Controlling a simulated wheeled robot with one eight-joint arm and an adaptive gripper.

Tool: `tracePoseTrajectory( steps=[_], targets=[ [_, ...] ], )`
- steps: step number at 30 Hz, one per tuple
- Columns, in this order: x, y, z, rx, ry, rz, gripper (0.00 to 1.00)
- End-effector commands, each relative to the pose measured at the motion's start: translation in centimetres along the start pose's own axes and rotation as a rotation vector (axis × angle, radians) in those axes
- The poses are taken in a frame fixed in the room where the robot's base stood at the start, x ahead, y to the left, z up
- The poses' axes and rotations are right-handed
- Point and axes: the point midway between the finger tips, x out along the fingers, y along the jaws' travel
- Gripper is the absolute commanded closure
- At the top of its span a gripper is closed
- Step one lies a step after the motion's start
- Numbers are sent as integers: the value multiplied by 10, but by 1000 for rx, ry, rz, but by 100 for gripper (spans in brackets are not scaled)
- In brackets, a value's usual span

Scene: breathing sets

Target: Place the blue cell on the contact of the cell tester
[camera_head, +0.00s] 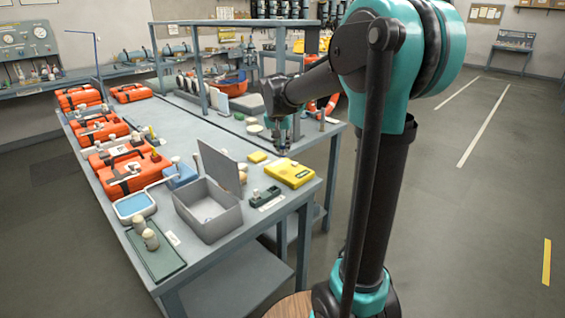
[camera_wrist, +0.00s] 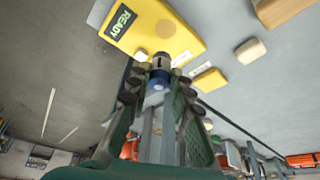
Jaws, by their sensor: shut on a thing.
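The cell tester (camera_head: 290,174) is a flat yellow box near the table's right edge. In the wrist view the tester (camera_wrist: 160,30) shows a dark "READY" display and a pale round spot (camera_wrist: 141,54) at its edge. My gripper (camera_head: 283,149) is over the table just behind the tester. In the wrist view my gripper (camera_wrist: 158,82) is shut on the blue cell (camera_wrist: 160,77), which has a blue body and a silver band. The cell overlaps the tester's edge there. I cannot tell whether it touches the tester.
A grey open-lid box (camera_head: 208,212) stands left of the tester, with a dark green block (camera_head: 264,196) between. A small yellow block (camera_head: 257,157) lies behind. Orange cases (camera_head: 130,172) line the table's left side. The table's middle (camera_head: 185,125) is mostly clear.

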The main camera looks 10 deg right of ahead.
Motion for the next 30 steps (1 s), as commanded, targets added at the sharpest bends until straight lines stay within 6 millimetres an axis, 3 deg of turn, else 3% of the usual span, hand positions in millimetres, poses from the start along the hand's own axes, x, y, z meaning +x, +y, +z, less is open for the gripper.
tracePoseTrajectory(
  steps=[3,16,29,30],
  targets=[
    [18,0,7,0,0,0,100],
    [59,0,24,0,0,0,100],
    [65,0,27,0,0,0,100],
    [65,0,27,0,0,0,76]
  ],
)
